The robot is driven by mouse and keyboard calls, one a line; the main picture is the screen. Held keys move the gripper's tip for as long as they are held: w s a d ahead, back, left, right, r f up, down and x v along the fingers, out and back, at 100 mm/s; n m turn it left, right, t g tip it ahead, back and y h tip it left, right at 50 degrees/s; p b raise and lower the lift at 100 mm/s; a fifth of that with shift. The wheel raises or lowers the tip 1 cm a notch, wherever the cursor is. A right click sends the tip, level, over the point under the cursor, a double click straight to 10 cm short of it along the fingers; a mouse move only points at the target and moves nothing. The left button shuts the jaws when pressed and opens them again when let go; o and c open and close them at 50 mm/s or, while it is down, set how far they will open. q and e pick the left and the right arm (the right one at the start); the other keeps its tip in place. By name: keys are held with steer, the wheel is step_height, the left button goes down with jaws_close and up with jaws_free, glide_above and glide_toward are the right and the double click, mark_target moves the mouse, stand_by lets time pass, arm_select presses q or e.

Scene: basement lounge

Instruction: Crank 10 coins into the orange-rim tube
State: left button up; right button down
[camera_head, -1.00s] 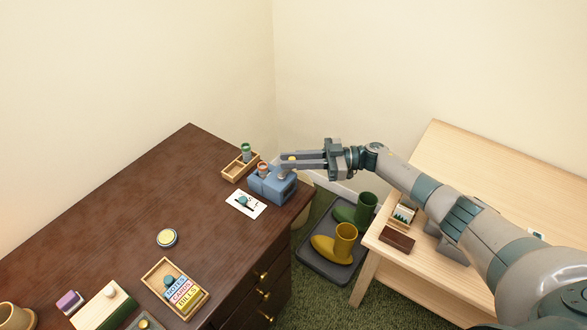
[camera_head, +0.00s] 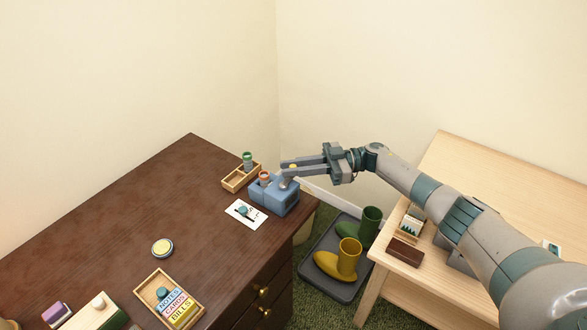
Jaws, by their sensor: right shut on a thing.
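The blue coin machine (camera_head: 277,197) stands near the far right corner of the dark desk. The orange-rim tube (camera_head: 265,177) stands upright at its left side. A green-rim tube (camera_head: 247,160) stands in a wooden tray (camera_head: 236,182) behind the machine. Coins inside the tubes are too small to count. My left gripper is not in view.
A white card (camera_head: 245,214) lies in front of the machine. A yellow-lidded round tin (camera_head: 162,247) and a wooden box with labelled cards (camera_head: 171,298) sit nearer on the desk (camera_head: 120,222). Boots (camera_head: 347,257) stand on a floor tray between the desk and a light wood table (camera_head: 460,165).

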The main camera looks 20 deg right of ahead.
steer(key=c, duration=1.7)
jaws_free()
steer(key=shift+o, duration=0.2)
steer(key=shift+d, duration=0.1)
